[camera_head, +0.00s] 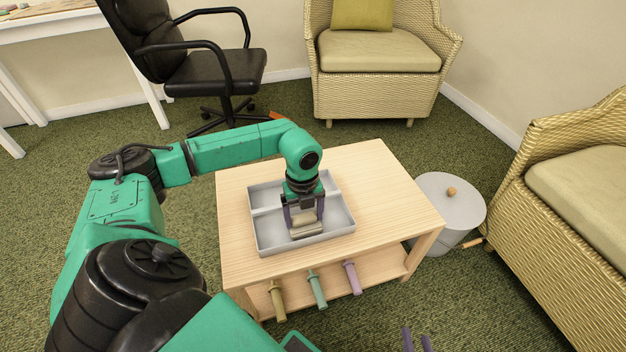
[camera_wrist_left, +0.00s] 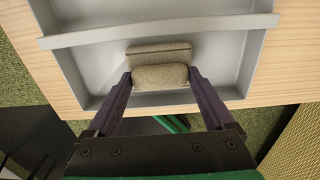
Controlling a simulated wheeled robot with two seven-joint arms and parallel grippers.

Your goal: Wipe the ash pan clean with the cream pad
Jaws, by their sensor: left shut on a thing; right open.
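The ash pan (camera_head: 262,236) is a shallow grey tray with a raised divider, lying on the wooden table. It also fills much of the left wrist view (camera_wrist_left: 95,70). My left gripper (camera_head: 304,216) points down into the pan's near compartment and is shut on the cream pad (camera_head: 307,230). In the left wrist view the pad (camera_wrist_left: 160,52) sits between the fingers, inside the compartment. I cannot tell whether it presses on the pan floor. No ash is clearly visible on the bare pan surfaces. My right gripper (camera_head: 416,341) shows only its open fingertips at the bottom edge, away from the table.
The light wooden table (camera_head: 385,208) has free top to the right of the pan. Several coloured handles (camera_head: 317,289) stick out at its front. A grey lidded bin (camera_head: 437,205) stands close on the right. Wicker armchairs (camera_head: 377,80) and a black office chair (camera_head: 215,78) stand around.

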